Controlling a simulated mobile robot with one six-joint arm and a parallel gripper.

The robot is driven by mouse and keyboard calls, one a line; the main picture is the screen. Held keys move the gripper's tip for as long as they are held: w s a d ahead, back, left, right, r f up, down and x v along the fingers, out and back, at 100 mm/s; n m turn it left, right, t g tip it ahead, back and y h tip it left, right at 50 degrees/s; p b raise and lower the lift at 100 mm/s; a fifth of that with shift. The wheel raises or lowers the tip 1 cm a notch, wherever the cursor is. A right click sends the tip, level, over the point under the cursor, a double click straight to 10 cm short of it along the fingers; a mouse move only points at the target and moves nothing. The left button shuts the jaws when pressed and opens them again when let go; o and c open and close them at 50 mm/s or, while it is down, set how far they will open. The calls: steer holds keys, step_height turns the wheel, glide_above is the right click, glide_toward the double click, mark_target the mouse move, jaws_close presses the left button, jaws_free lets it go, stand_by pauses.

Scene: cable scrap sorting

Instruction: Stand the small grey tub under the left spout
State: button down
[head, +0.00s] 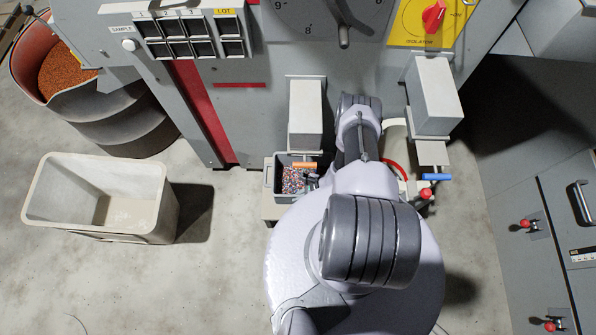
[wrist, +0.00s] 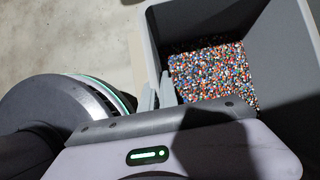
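The small grey tub (head: 268,180) holds many-coloured granules and stands upright on a pale ledge, below the left spout (head: 305,112), a grey box-shaped chute with an orange handle (head: 305,165). The chute and handle hide part of the tub. In the wrist view the tub (wrist: 282,45) fills the upper right. My gripper (wrist: 158,88) has its two fingertips at the tub's near-left wall, one on each side of the rim. The gap is small, and I cannot tell whether they press on the wall. In the head view my gripper (head: 312,179) is at the tub's right side.
The right spout (head: 435,95) has a blue handle (head: 437,177) and a red knob near my arm. A large beige bin (head: 160,205) stands on the floor at left, near a drum of orange granules (head: 115,120). Grey cabinets (head: 560,200) are at right.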

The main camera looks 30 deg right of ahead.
steer(key=c, duration=1.6)
jaws_free()
steer(key=shift+c, duration=0.2)
steer(key=p+v, duration=0.5)
steer(key=v, duration=0.6)
steer(key=shift+s+r+p, duration=0.1)
steer(key=shift+r+p, duration=0.2)
steer(key=shift+s+d+r, duration=0.1)
steer(key=shift+d+r, duration=0.1)
steer(key=shift+d, duration=0.05)
steer(key=shift+s+a+f, duration=0.1)
